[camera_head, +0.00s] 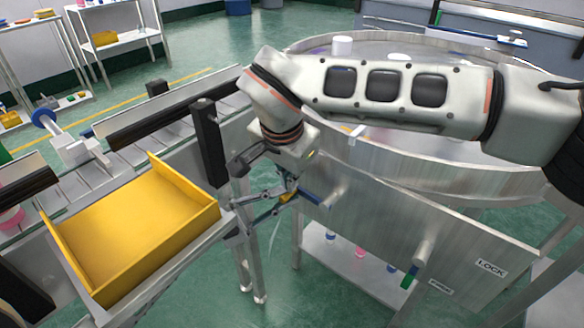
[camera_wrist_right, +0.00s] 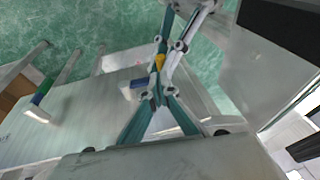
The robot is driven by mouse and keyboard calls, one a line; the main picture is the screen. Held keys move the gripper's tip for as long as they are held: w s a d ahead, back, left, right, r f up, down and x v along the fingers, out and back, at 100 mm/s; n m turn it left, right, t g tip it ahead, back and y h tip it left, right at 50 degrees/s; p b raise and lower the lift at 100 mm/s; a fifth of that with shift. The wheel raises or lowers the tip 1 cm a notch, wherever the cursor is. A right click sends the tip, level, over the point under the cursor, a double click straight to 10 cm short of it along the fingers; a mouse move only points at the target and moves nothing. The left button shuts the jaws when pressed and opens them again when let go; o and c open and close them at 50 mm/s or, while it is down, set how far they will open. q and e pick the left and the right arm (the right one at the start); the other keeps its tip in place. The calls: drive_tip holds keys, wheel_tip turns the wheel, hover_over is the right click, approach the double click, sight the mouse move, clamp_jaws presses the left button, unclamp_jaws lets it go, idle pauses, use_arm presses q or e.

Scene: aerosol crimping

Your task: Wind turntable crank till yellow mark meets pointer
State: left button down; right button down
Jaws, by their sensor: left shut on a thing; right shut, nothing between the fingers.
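The turntable (camera_head: 455,172) is a large round metal drum at the right. A slanted metal panel (camera_head: 375,225) stands in front of it. My right arm reaches across the drum, and my right gripper (camera_head: 288,190) points down at the panel's upper left corner. Its fingers (camera_wrist_right: 156,94) are together and empty in the right wrist view. A small yellow piece (camera_wrist_right: 160,62) shows by them; I cannot tell if it is the mark. A blue-ended handle (camera_head: 311,197) is beside the fingers. A crank and pointer cannot be made out. My left gripper is not visible.
A yellow tray (camera_head: 135,225) sits at the left beside the conveyor (camera_head: 85,185). A dark post (camera_head: 208,145) stands close to my right wrist. A green-ended handle (camera_head: 409,277) and a LOCK label (camera_head: 490,268) are lower on the panel. Green floor shows between tray and panel.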

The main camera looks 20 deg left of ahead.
use_arm(q)
drive_tip(key=shift+s+d+f, duration=0.1)
drive_tip(key=shift+d+f, duration=0.1)
drive_tip(key=shift+d, duration=0.15)
use_arm(e)
drive_tip(key=shift+w+a+f, duration=0.1)
drive_tip(key=shift+a+f, duration=0.1)
drive_tip(key=shift+f, duration=0.35)
